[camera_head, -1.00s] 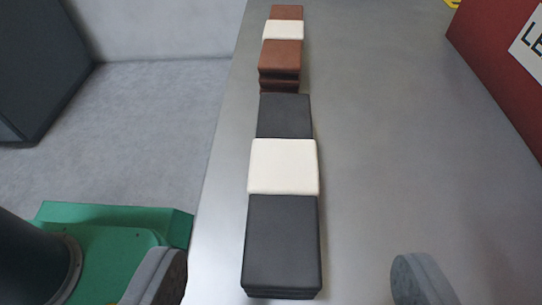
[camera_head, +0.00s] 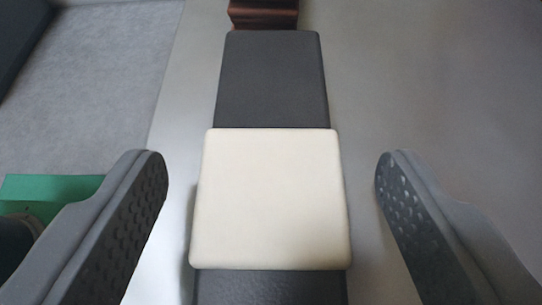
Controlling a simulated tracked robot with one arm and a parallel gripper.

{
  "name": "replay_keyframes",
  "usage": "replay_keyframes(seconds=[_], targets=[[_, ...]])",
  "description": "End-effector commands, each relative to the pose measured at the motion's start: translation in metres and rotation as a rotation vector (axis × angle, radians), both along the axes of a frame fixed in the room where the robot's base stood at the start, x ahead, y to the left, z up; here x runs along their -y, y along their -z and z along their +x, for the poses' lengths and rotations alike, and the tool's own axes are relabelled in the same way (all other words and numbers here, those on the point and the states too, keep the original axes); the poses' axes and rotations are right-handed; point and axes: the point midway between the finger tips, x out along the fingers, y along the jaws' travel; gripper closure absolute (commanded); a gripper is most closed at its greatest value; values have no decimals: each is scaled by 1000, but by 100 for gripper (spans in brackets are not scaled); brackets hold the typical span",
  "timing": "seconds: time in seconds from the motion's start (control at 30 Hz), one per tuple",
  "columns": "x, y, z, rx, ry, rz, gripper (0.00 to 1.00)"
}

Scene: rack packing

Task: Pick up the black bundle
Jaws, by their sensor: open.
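The black bundle (camera_head: 272,80) lies lengthwise on the grey table, with a cream band (camera_head: 270,200) across its middle. Its far black part shows beyond the band, and its near black part runs out of the bottom of the picture. My gripper (camera_head: 270,175) is open, with one dark dimpled finger on each side of the cream band. There is a gap between each finger and the bundle, wider on the right than a touch, and neither finger is seen touching it.
A brown bundle (camera_head: 263,14) lies just past the far end of the black one, only its near end in view. The grey table (camera_head: 430,90) is clear to the right. The table's left edge is close, with floor beyond and a green part (camera_head: 50,188) at lower left.

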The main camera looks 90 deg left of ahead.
Motion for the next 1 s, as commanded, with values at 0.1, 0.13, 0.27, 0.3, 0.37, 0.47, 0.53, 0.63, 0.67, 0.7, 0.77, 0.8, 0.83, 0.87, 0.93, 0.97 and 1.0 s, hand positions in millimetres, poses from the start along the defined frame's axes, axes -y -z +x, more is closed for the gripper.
replay_keyframes(seconds=[0.1, 0.13, 0.27, 0.3, 0.37, 0.47, 0.53, 0.63, 0.67, 0.7, 0.77, 0.8, 0.83, 0.87, 0.93, 0.97, 1.0], targets=[[0, -1, 0, 0, 0, 0, 33], [0, -1, 0, 0, 0, 0, 39], [0, -1, 0, 1, 0, 0, 75], [0, -1, 0, 0, -1, 0, 86], [0, -1, 0, 1, 0, 1, 88], [0, -1, 0, 0, -2, 1, 88], [0, -1, 0, 0, -2, 1, 88], [0, -2, 0, 0, -2, 1, 88], [0, -3, 0, 1, -3, 1, 88], [0, -5, 0, 1, -3, 1, 88], [0, -9, 0, 1, -3, 1, 88], [0, -13, 0, 2, -3, 1, 88], [0, -16, 0, 2, -3, 0, 88], [0, -20, 0, 3, -4, 0, 88], [0, -30, 1, 4, -3, -1, 88], [0, -35, 1, 4, -3, -2, 88], [0, -41, 1, 3, -3, -2, 88]])
